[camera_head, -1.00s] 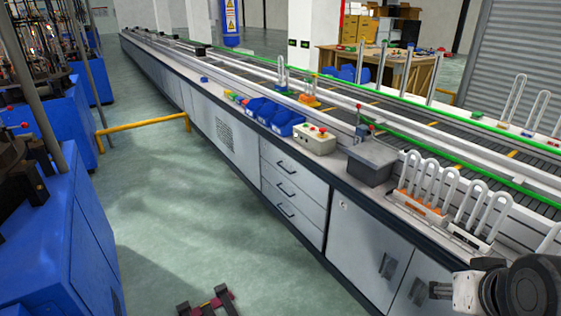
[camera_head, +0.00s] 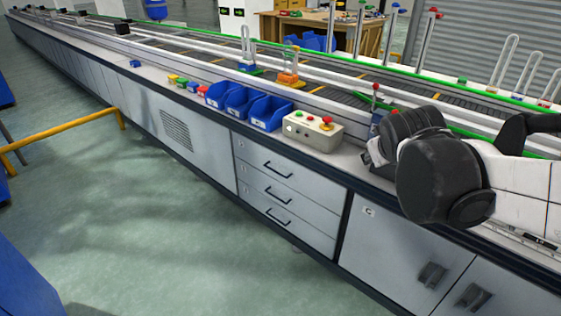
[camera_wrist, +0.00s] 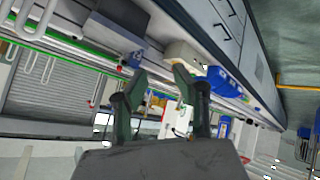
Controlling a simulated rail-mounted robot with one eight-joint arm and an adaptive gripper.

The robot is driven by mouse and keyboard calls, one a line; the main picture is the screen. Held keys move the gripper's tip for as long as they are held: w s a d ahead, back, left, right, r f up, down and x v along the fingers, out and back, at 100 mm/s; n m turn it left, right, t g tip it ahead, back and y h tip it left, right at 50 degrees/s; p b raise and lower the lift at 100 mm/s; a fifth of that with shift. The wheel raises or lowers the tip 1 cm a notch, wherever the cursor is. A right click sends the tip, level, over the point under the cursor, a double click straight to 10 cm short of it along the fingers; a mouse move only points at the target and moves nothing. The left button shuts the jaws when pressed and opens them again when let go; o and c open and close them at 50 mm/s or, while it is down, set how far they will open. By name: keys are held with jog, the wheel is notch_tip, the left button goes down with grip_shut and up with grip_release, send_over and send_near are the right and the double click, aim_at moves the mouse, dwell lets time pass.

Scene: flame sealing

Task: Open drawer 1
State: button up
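A stack of three grey drawers with black bar handles is in the front of the long bench in the head view; all look shut. The top drawer (camera_head: 278,170) has a small label too faint to read, so I cannot tell which number it bears. Below it are the middle drawer (camera_head: 270,191) and the bottom drawer (camera_head: 282,219). In the wrist view the drawer fronts (camera_wrist: 229,22) show tilted at the upper right. My gripper (camera_wrist: 160,82) has its two fingers spread, with nothing between them, away from the handles. In the head view my arm hides the fingers.
On the bench above the drawers stand a control box (camera_head: 313,133) with red buttons and blue bins (camera_head: 238,103). A cabinet door (camera_head: 385,240) is right of the drawers. A yellow rail (camera_head: 62,128) stands at the left. The floor before the drawers is clear.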

jog(key=w+a+f+n+t+b, duration=0.1)
jog(key=w+a+f+n+b, duration=0.1)
jog(key=w+a+f, duration=0.45)
jog(key=w+a+f+n+t+b, duration=0.1)
jog(key=w+f+n+t+b, duration=0.15)
jog(key=w, duration=0.65)
jog(key=w+a+f+n+t+b, duration=0.1)
jog(key=w+a+f+n, duration=0.15)
jog(key=w+f, duration=0.4)
jog(key=w+a+f+n+t+y+b, duration=0.1)
jog(key=w+a+f+n+b, duration=0.15)
jog(key=a+f, duration=0.4)
jog(key=w+a+f+n+y+b, duration=0.15)
jog(key=w+a+f, duration=0.25)
jog(key=f, duration=0.6)
jog(key=w+a+f+n+t+y+b, duration=0.1)
jog(key=w+a+f+n+b, duration=0.15)
jog(key=a+f, duration=0.45)
jog(key=shift+n, duration=0.25)
jog(key=w+f+b, duration=0.1)
jog(key=w, duration=0.3)
jog(key=w+f+b, duration=0.1)
jog(key=w, duration=0.4)
jog(key=w+f, duration=0.1)
jog(key=w, duration=0.3)
jog(key=shift+w+f+b, duration=0.15)
jog(key=shift+w+b, duration=0.15)
jog(key=shift+b, duration=0.1)
grip_shut()
